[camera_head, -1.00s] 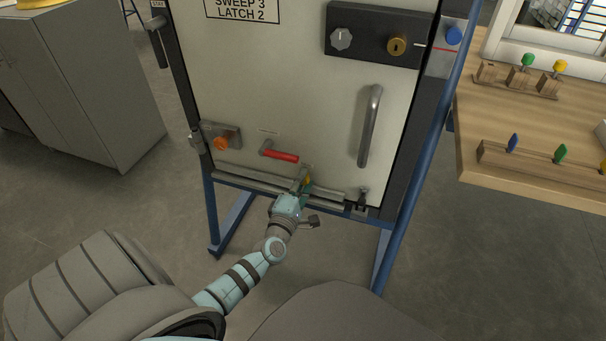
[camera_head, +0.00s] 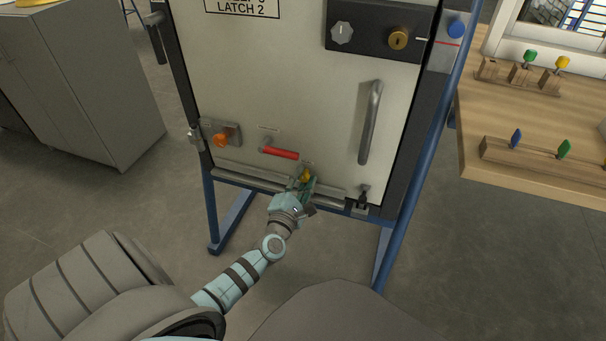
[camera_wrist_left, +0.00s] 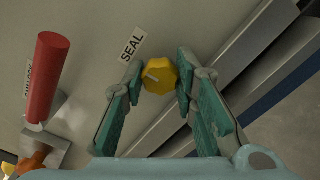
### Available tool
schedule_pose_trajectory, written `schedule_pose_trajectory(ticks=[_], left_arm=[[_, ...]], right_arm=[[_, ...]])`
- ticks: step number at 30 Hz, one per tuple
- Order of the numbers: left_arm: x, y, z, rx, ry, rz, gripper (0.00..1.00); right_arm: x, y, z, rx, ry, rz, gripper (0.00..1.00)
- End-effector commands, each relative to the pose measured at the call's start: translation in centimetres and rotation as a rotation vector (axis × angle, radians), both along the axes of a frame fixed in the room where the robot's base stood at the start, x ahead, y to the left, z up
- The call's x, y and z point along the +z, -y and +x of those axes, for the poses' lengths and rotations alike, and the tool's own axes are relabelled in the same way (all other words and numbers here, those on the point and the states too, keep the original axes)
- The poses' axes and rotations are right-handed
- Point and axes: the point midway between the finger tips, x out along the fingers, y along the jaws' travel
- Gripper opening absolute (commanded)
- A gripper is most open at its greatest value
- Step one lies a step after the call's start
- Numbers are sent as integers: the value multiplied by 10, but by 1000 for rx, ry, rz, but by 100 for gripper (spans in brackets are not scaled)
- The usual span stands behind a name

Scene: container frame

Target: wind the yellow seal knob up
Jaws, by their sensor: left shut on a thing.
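The yellow seal knob (camera_wrist_left: 158,76) sits on the lower part of the pale door, beside a label reading SEAL (camera_wrist_left: 132,43) in the left wrist view. It has a faceted rim and a pale line on its face. In the head view the knob (camera_head: 305,176) is partly hidden by my left gripper (camera_head: 302,184). My left gripper (camera_wrist_left: 157,80) has its green-padded fingers on either side of the knob and is shut on it. My right gripper is not in view.
A red-handled lever (camera_head: 281,153) is just above and left of the knob, with an orange knob (camera_head: 221,139) farther left. A metal rail (camera_head: 240,179) runs below. A vertical grey handle (camera_head: 371,122) stands to the right. A wooden table (camera_head: 540,120) is at right.

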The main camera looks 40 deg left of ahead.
Motion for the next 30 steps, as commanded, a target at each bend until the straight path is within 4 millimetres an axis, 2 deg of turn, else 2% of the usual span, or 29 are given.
schedule_pose_trajectory(ticks=[7, 8, 11, 12, 26, 30], left_arm=[[-1, 0, 0, 0, -1, 0, 0], [-1, 0, 0, 0, -1, 0, 29], [-1, 0, 0, 0, -1, 0, 45], [-1, 0, 0, 0, -2, -1, 47], [-1, 0, 0, 0, -2, 0, 47], [-1, 1, -2, 0, -2, 0, 47]], right_arm=[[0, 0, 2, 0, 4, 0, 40], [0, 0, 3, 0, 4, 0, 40], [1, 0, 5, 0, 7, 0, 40], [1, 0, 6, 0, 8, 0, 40], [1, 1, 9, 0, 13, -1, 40], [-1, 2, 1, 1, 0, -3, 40]])
